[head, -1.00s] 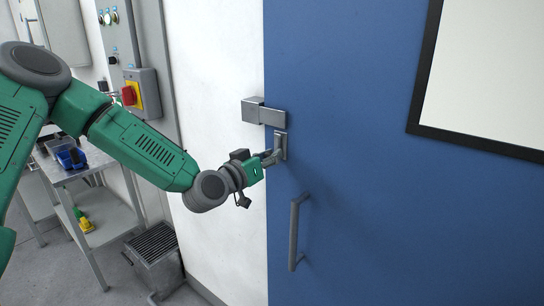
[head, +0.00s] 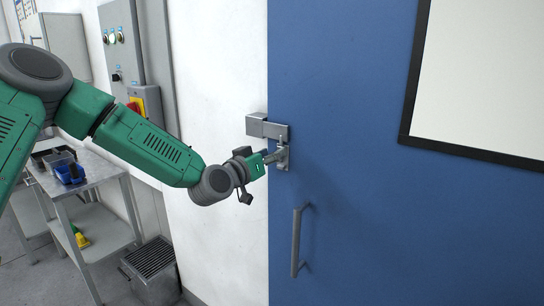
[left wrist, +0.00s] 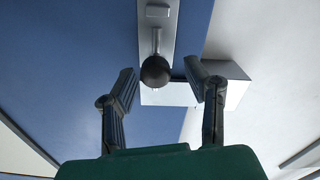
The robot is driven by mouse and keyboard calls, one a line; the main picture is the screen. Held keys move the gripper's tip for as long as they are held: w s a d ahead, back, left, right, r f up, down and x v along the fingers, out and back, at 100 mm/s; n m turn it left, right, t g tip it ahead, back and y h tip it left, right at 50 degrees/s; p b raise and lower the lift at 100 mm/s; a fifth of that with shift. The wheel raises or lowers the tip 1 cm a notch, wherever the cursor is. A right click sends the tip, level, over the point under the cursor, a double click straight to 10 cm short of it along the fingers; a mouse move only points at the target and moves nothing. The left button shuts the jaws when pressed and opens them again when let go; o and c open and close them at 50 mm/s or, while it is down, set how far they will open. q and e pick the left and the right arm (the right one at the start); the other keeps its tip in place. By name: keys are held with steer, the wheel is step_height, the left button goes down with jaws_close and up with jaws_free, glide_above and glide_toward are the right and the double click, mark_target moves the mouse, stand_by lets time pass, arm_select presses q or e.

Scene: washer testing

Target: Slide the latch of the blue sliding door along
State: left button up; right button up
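The blue sliding door (head: 350,230) fills the right half of the head view. Its metal latch (head: 283,153) sits at the door's left edge, just below a bracket. In the left wrist view the latch shows as a metal plate with a rod ending in a dark round knob (left wrist: 155,71). My left gripper (head: 274,157) is at the latch. In the left wrist view its two fingers (left wrist: 160,88) are spread, one on each side of the knob, with visible gaps. My right gripper is not in view.
A metal bracket (head: 267,127) spans the door edge and white wall above the latch. A vertical door handle (head: 297,242) is below. A framed white panel (head: 480,75) is on the door at right. A metal cart (head: 95,180) and control box (head: 143,105) stand left.

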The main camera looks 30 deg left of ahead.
arm_select(q)
steer(key=shift+w+f, duration=0.15)
steer(key=shift+f, duration=0.1)
steer(key=shift+s, duration=0.3)
steer(key=s+a, duration=0.1)
steer(key=s, duration=1)
steer(key=shift+s, duration=0.25)
steer(key=shift+r, duration=0.1)
